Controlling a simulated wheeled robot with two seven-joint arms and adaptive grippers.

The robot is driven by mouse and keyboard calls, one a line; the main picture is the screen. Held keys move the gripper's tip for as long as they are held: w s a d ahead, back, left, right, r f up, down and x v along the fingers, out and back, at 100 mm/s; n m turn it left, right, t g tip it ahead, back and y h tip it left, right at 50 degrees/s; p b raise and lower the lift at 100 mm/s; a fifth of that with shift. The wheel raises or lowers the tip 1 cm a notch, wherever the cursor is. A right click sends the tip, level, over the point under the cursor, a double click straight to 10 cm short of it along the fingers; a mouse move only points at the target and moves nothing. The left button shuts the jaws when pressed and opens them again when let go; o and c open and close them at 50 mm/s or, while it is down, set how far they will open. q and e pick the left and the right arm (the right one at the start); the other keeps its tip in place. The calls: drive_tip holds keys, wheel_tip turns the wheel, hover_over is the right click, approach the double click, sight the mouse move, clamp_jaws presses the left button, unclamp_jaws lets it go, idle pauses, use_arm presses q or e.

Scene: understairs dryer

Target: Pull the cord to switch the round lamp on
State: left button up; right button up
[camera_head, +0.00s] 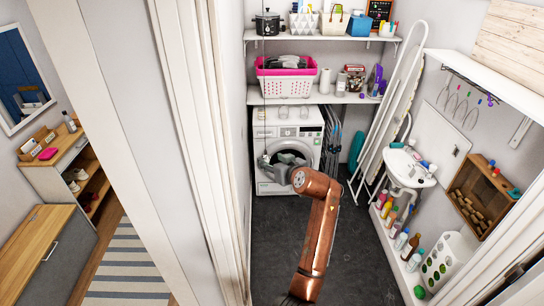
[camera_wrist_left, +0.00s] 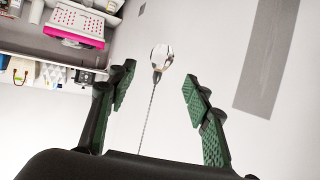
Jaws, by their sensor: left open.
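The pull cord is a thin beaded chain (camera_wrist_left: 149,115) with a clear, drop-shaped pull (camera_wrist_left: 162,57) at its end. In the wrist view the chain runs between my two green-padded fingers, and the pull shows just past the fingertips. In the head view the cord (camera_head: 263,100) hangs as a thin dark line in front of the shelves. My left gripper (camera_head: 271,163) is at its lower end, in front of the washing machine. The left gripper (camera_wrist_left: 160,88) is open, with gaps on both sides of the cord. The round lamp is out of view. My right gripper is not in view.
A white washing machine (camera_head: 288,128) stands at the back. Above it are shelves with a pink-rimmed basket (camera_head: 285,82). An ironing board (camera_head: 395,105) leans to the right, near a small sink (camera_head: 408,168). A door frame (camera_head: 190,100) is on the left. The dark floor is mostly clear.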

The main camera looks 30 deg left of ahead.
sight(267, 157)
use_arm(q)
drive_tip(key=p+x, duration=0.2)
drive_tip(key=x, duration=0.4)
drive_tip(key=shift+w+a, duration=0.1)
drive_tip(key=shift+a, duration=0.2)
drive_tip(key=shift+w+a+f, duration=0.3)
drive_tip(key=shift+a+f, duration=0.05)
drive_tip(key=shift+c, duration=0.5)
drive_tip(key=c, duration=1.1)
drive_tip(key=shift+f+b, duration=0.65)
drive_tip(key=shift+f, duration=0.45)
drive_tip(key=shift+c, duration=0.2)
drive_tip(key=o, duration=1.2)
drive_tip(key=shift+r, duration=0.1)
